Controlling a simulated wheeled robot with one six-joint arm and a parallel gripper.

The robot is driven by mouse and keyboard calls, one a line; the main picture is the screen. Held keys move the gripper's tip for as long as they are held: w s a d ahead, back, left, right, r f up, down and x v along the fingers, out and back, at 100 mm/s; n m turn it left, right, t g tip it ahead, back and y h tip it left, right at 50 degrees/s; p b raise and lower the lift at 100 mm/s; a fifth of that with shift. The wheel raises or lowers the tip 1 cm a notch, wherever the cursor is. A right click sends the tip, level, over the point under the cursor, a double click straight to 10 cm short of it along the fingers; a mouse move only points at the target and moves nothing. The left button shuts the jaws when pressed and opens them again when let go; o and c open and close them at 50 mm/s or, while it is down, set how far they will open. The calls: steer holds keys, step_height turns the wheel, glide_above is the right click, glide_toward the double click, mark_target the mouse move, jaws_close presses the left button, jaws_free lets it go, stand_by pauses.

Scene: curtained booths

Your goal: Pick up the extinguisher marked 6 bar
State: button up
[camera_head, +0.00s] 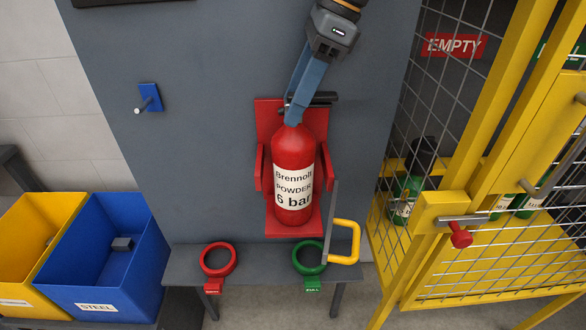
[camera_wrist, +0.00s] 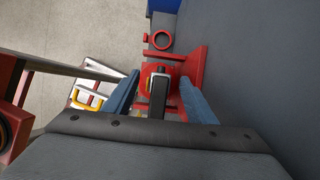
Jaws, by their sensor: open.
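The red extinguisher (camera_head: 293,175), labelled "Brennolt POWDER 6 bar", stands upright in a red wall bracket (camera_head: 268,110) on the grey panel. My gripper (camera_head: 293,118) reaches down from above, its blue fingers at the extinguisher's neck and black handle (camera_head: 322,98). In the wrist view my gripper (camera_wrist: 158,95) has its two blue fingers apart, one on each side of the extinguisher's dark top (camera_wrist: 158,88). I cannot tell whether either finger touches it.
Below the bracket, a grey bench (camera_head: 262,262) carries a red ring (camera_head: 218,259) and a green ring (camera_head: 310,257), with a yellow-handled tool (camera_head: 346,241) beside it. Yellow and blue bins (camera_head: 110,262) stand left. A yellow mesh cage (camera_head: 490,270) with green cylinders stands right.

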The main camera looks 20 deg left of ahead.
steer(key=shift+a+f, duration=0.2)
steer(key=shift+f, duration=0.4)
steer(key=shift+s, duration=0.1)
jaws_close()
steer(key=shift+d+f, duration=0.15)
steer(key=shift+f, duration=0.05)
stand_by(0.6)
steer(key=shift+r, duration=0.1)
